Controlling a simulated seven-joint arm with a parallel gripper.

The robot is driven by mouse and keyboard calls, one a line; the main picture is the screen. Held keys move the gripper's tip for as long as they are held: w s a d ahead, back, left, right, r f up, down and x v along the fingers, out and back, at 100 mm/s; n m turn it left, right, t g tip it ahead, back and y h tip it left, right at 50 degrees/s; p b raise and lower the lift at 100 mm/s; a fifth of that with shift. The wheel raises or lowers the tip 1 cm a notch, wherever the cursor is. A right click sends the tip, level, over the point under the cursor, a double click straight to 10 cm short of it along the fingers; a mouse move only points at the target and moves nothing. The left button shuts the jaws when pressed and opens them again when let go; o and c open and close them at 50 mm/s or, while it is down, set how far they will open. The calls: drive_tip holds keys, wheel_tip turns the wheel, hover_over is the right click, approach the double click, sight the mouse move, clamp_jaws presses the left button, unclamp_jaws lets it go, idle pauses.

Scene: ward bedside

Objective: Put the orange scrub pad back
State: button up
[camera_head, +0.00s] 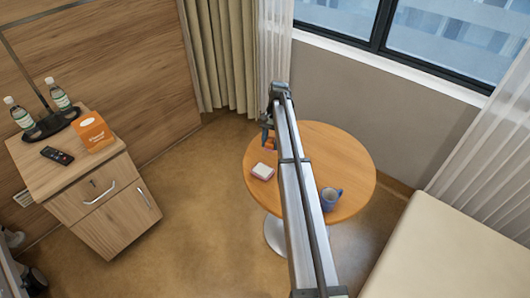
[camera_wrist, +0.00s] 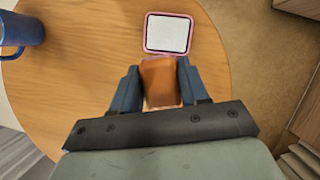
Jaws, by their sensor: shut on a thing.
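The orange scrub pad (camera_wrist: 160,82) is between the two fingers of my gripper (camera_wrist: 157,82) in the wrist view, and the fingers are shut on it. In the head view my gripper (camera_head: 267,138) is over the left part of the round wooden table, with a bit of the orange pad (camera_head: 270,144) showing beside it. A small white pad-like thing with a pink rim (camera_wrist: 168,34) lies on the table just beyond the held pad. It also shows in the head view (camera_head: 262,171). I cannot tell how high the orange pad is above the table.
The round table (camera_head: 345,160) also bears a blue mug (camera_head: 329,198) at its front right; the mug shows at the wrist view's upper left (camera_wrist: 22,30). A bedside cabinet (camera_head: 95,195) with bottles, a remote and an orange box stands left. A bed (camera_head: 440,255) is at right.

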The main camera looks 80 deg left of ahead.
drive_tip(key=s+a+m+g+y, duration=0.1)
drive_tip(key=a+m, duration=0.3)
drive_tip(key=a, duration=0.3)
drive_tip(key=m+g+y, duration=0.1)
drive_tip(key=m, duration=0.3)
approach(262, 153)
drive_tip(key=shift+x, duration=3.05)
drive_tip(key=shift+f, duration=0.1)
drive_tip(key=o, duration=1)
drive_tip(key=shift+d, duration=0.1)
drive_tip(key=shift+m, duration=0.3)
drive_tip(key=v, duration=1.2)
drive_tip(key=shift+d, duration=0.25)
